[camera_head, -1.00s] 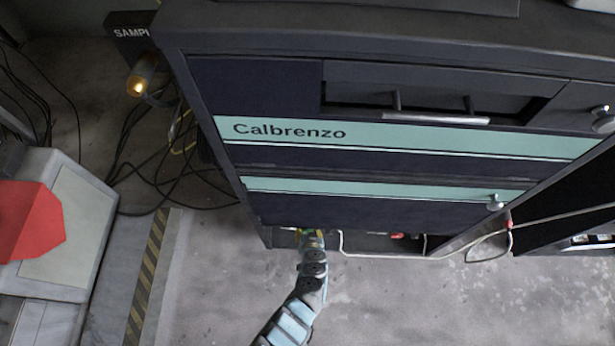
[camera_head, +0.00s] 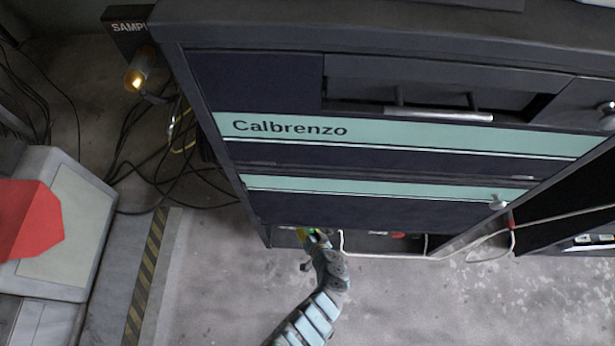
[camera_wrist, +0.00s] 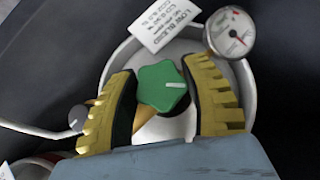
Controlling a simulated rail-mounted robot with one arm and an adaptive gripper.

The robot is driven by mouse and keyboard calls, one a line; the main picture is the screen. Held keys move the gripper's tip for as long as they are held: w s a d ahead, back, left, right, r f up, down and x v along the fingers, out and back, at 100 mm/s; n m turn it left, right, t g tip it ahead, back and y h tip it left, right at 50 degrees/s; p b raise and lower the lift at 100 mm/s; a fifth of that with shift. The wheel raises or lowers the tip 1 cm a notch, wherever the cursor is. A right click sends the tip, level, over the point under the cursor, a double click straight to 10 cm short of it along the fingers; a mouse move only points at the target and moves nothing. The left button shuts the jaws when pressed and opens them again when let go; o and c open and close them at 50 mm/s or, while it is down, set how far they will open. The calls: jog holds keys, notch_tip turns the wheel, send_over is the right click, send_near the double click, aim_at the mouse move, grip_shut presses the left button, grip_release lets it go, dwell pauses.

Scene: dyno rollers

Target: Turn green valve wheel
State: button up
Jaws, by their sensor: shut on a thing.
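The green valve wheel (camera_wrist: 160,86) is in the middle of the wrist view, with a short white mark on its face pointing right. It sits in front of a round whitish cylinder (camera_wrist: 118,65). My gripper (camera_wrist: 164,80) has one yellow ribbed finger on each side of the wheel and is shut on it. The left finger lies close against the wheel; a gap seems to show at the right finger. In the head view my gripper (camera_head: 314,238) reaches under the cabinet's lower edge, and the wheel cannot be made out clearly there.
A round gauge (camera_wrist: 230,33) and a white tag (camera_wrist: 164,24) are just above the wheel. A small grey knob (camera_wrist: 78,118) is to its left. The Calbrenzo cabinet (camera_head: 380,210) overhangs my gripper. A pale hose (camera_head: 385,256) runs to the right. The floor in front is clear.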

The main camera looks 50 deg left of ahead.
aim_at(309, 232)
jog(key=shift+m+g+y, duration=0.4)
jog(key=shift+y, duration=0.1)
dwell(1.1)
jog(key=o, duration=1.2)
jog(key=shift+d+r, duration=0.15)
jog(key=shift+r, duration=0.1)
jog(key=shift+v, duration=3.1)
jog(key=shift+s+d+r, duration=0.1)
jog(key=shift+s+d, duration=0.1)
jog(key=shift+d, duration=0.15)
